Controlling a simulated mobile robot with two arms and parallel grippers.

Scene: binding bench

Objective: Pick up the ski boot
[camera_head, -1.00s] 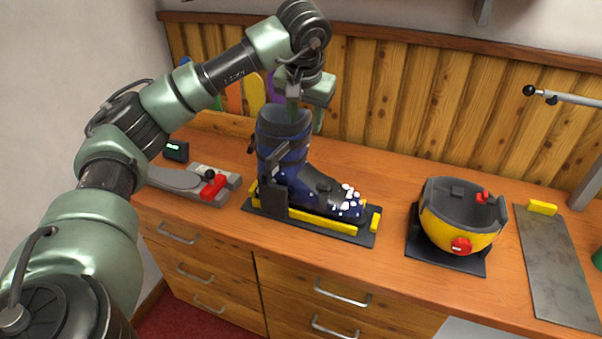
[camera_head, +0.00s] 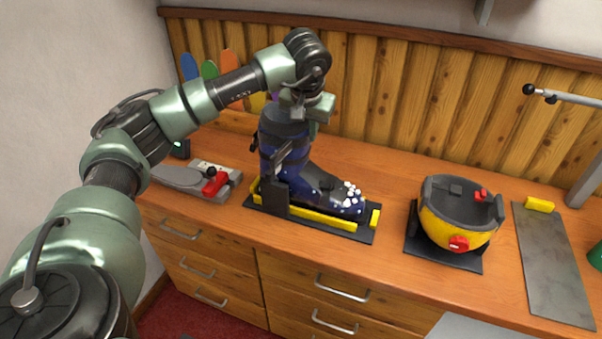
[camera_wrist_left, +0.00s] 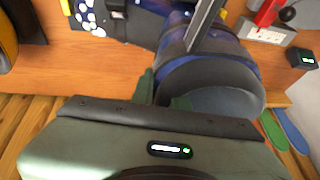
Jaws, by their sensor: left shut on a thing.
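The dark blue and black ski boot (camera_head: 283,146) stands upright at the yellow-edged black stand (camera_head: 330,222), its white-dotted toe pointing right. My left gripper (camera_head: 305,122) comes down over the top of the boot's cuff and is shut on its rim. In the left wrist view, the green fingers (camera_wrist_left: 166,92) meet the edge of the boot's cuff (camera_wrist_left: 215,78). The gripper hides part of the cuff opening in the head view. I cannot tell whether the sole touches the stand. My right gripper is not in view.
A grey device with a red lever (camera_head: 215,181) lies left of the stand. A yellow and black bowl-shaped piece (camera_head: 455,217) sits on a black base to the right. A metal plate (camera_head: 553,262) lies farther right. The plank wall (camera_head: 400,100) rises behind the bench.

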